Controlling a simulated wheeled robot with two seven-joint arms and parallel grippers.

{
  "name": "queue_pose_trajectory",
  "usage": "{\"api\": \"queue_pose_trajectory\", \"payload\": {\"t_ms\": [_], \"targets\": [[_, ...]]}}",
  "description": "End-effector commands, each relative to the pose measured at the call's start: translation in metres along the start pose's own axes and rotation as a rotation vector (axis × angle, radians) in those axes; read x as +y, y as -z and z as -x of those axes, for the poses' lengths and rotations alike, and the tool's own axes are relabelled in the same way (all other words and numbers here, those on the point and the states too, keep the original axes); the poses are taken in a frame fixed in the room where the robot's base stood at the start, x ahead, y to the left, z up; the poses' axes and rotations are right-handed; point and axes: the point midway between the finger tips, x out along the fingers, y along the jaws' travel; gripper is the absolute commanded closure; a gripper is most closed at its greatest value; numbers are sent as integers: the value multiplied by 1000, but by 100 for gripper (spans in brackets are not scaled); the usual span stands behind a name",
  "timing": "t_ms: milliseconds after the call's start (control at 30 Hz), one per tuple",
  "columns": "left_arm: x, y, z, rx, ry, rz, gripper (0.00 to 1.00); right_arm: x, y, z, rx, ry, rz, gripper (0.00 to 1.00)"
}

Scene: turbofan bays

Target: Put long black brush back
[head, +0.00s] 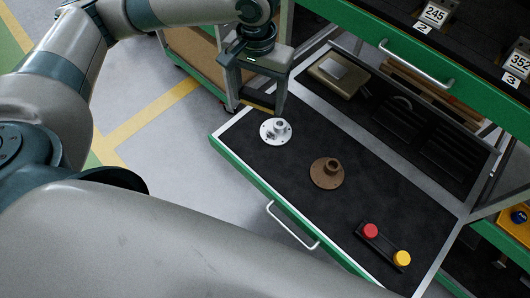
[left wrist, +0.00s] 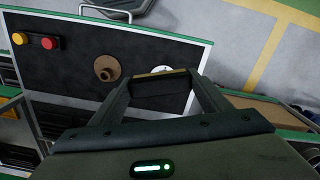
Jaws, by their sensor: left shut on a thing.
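My left gripper (head: 264,104) hangs over the far left corner of the open drawer, pointing down. In the left wrist view its two fingers (left wrist: 160,82) are shut on a dark block with a tan edge, which looks like the long black brush (left wrist: 160,90). In the head view most of the held thing is hidden by the gripper, and a tan strip shows beside it. A dark foam insert (head: 376,125) with shaped recesses lies at the back of the drawer. Dark shapes show in it; I cannot tell whether they are empty. My right gripper is not in view.
On the drawer's black mat (head: 288,180) stand a silver flanged part (head: 275,131), a brown flanged part (head: 327,173) and a bar with red and yellow knobs (head: 382,244). A beige block (head: 338,75) sits in the insert's left end. A green drawer (head: 400,45) overhangs behind.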

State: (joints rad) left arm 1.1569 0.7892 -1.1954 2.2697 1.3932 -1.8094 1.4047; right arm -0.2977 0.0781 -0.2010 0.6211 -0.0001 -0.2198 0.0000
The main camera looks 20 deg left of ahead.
Motion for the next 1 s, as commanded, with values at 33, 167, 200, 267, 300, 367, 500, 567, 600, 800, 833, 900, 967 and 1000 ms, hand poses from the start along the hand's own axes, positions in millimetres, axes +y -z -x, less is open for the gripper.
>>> {"api": "queue_pose_trajectory", "payload": {"t_ms": [33, 167, 200, 267, 300, 367, 500, 567, 600, 800, 833, 900, 967, 1000], "targets": [[0, 0, 0, 0, 0, 0, 51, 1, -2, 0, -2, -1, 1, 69], [0, 0, 0, 0, 0, 0, 51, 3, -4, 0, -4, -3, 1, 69], [0, 0, 0, 0, 0, 0, 51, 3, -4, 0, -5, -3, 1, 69], [0, 0, 0, 0, 0, 0, 51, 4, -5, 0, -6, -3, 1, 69], [0, 0, 0, 0, 0, 0, 51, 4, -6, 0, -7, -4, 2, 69], [0, 0, 0, 0, 0, 0, 51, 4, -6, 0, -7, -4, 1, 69], [0, 0, 0, 0, 0, -3, 51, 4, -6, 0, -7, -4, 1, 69], [1, 0, -1, 0, 0, -12, 51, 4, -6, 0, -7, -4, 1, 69], [1, 0, -2, -1, 1, -24, 51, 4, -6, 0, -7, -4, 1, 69], [9, -3, -12, -5, 5, -176, 51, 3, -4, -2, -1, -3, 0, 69], [10, -4, -14, -6, 6, -214, 51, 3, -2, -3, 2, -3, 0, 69], [15, -6, -20, -8, 8, -317, 51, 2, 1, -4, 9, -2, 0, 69], [20, -8, -26, -10, 10, -420, 51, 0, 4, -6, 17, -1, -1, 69], [23, -10, -30, -12, 11, -494, 51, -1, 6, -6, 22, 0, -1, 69]]}}
